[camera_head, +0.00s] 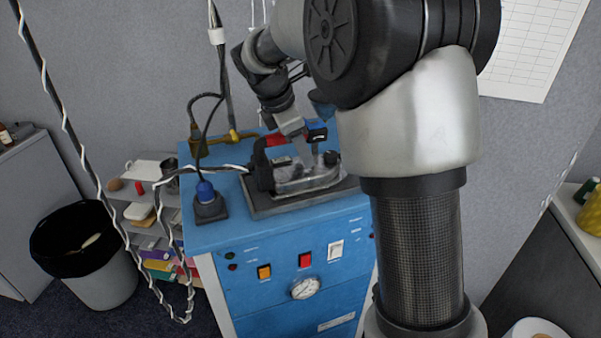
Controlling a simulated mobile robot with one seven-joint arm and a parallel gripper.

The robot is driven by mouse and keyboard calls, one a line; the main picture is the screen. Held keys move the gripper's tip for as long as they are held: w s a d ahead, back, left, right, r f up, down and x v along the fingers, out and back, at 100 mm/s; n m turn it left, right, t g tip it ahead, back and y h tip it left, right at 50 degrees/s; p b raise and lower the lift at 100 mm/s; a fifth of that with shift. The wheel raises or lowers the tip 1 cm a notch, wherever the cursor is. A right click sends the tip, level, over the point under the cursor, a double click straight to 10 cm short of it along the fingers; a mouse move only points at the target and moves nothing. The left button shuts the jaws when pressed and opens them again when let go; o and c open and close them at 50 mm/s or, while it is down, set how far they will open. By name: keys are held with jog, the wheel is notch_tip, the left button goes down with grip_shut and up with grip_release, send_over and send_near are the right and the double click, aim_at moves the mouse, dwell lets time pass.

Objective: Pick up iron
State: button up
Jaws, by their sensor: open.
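The iron (308,180), grey metal with a dark handle part (262,168) at its left, rests on a dark pad (258,209) on top of a blue steam unit (290,245). My gripper (308,148) is open, pointing down over the iron from behind it. Its fingertips are small in the picture and overlap the iron, so I cannot tell whether they touch it. My arm hides the right part of the unit and some of the area behind the iron.
A cord runs into the left of the iron, and hanging cables (75,140) cross the left side. A black socket with a blue plug (208,203) stands on the unit. A bin (90,255) and shelves (150,215) are at left; a counter edge is at right.

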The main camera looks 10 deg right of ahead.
grip_shut()
jog(key=shift+w+r, duration=0.1)
jog(key=shift+r, duration=0.1)
jog(key=shift+r, duration=0.1)
